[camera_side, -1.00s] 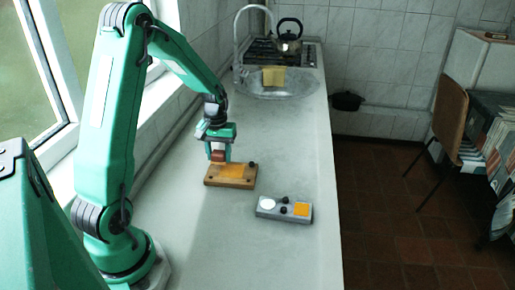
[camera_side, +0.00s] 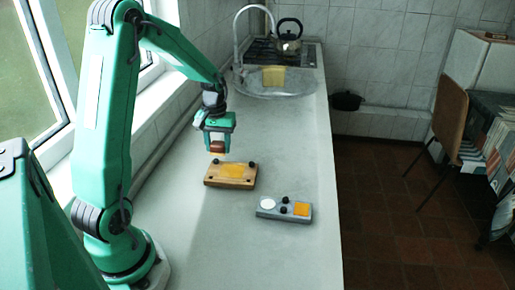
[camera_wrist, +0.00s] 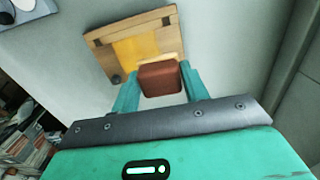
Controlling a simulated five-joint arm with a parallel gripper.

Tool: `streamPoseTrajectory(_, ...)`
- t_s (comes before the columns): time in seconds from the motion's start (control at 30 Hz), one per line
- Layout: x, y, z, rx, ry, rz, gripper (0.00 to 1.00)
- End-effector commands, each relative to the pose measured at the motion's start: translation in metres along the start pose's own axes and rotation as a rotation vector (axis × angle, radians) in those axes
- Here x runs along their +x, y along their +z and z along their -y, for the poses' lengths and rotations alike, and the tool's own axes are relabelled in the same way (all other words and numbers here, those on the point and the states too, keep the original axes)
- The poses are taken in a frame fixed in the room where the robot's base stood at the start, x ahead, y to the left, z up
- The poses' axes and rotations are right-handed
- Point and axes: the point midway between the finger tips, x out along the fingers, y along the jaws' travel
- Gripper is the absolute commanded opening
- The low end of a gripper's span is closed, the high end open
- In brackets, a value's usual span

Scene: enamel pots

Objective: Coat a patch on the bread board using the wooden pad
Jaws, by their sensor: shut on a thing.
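The bread board (camera_side: 213,178) is a small wooden block lying on the counter, with a yellow-orange patch (camera_side: 235,172) on its top and dark knobs at its corners. My gripper (camera_side: 216,150) is above the far left part of the board, shut on the wooden pad (camera_side: 217,147), a reddish-brown block with a pale underside. In the wrist view the pad (camera_wrist: 160,78) sits between my green fingers, in front of the board (camera_wrist: 104,58). The yellow patch (camera_wrist: 137,48) shows beyond it, and the pad hides part of the board's edge.
A sink (camera_side: 300,88) with a yellow cloth (camera_side: 273,76) is at the back. The counter (camera_side: 285,140) between is clear.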

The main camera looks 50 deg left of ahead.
Motion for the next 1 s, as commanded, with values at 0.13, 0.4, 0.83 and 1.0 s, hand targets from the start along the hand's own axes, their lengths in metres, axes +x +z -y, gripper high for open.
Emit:
streamPoseTrajectory(0.13, -0.011, -0.001, 0.0, 0.0, 0.001, -0.003, 0.26)
streamPoseTrajectory(0.4, -0.024, 0.0, 0.0, 0.0, 0.0, -0.001, 0.26)
streamPoseTrajectory(0.83, -0.024, 0.0, 0.0, 0.0, 0.0, -0.001, 0.26)
streamPoseTrajectory(1.0, -0.024, 0.0, 0.0, 0.0, 0.0, -0.001, 0.26)
